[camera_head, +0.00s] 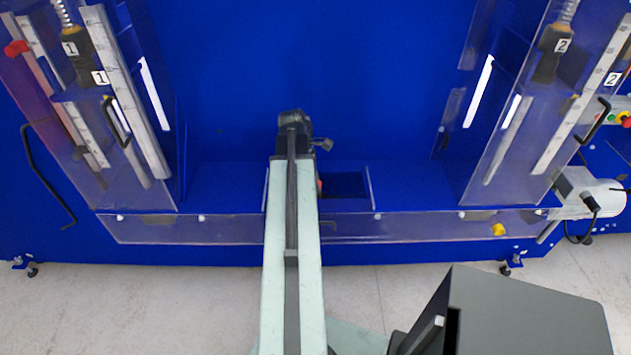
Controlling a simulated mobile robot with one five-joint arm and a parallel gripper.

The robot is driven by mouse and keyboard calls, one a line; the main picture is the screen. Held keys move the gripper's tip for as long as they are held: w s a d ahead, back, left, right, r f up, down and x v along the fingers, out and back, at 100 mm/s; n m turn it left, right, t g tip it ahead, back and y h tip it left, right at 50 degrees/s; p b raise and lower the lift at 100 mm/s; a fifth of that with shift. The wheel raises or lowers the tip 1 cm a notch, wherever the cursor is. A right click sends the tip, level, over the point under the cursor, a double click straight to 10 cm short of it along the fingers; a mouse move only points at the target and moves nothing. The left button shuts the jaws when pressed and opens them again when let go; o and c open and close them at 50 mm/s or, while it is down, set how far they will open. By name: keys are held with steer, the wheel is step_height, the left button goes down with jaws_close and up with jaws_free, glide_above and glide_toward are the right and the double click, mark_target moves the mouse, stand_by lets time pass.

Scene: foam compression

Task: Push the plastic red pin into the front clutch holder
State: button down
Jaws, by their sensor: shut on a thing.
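My arm reaches up from the bottom middle, and my gripper (294,122) is the dark end in front of the blue machine. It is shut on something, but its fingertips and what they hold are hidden. A small sliver of red (320,186) shows at the right side of my arm, beside a dark opening (345,186) in the blue ledge. I cannot tell if this red is the pin. A red knob (15,48) sits at the upper left, far from my gripper. I cannot make out the front clutch holder for sure.
Clear guards with rulers and black handles stand at left (120,100) and right (540,100). A low clear panel (400,226) runs along the front, with a yellow knob (498,230). A white motor (592,192) sits at right. A dark grey box (525,315) stands at lower right.

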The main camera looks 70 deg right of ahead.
mark_target(320, 182)
steer(key=shift+f, duration=0.3)
steer(key=c, duration=1.2)
jaws_free()
steer(key=shift+o, duration=0.2)
steer(key=shift+s+r, duration=0.1)
steer(key=shift+r, duration=0.05)
steer(key=shift+r+p, duration=2.85)
steer(key=shift+r, duration=0.05)
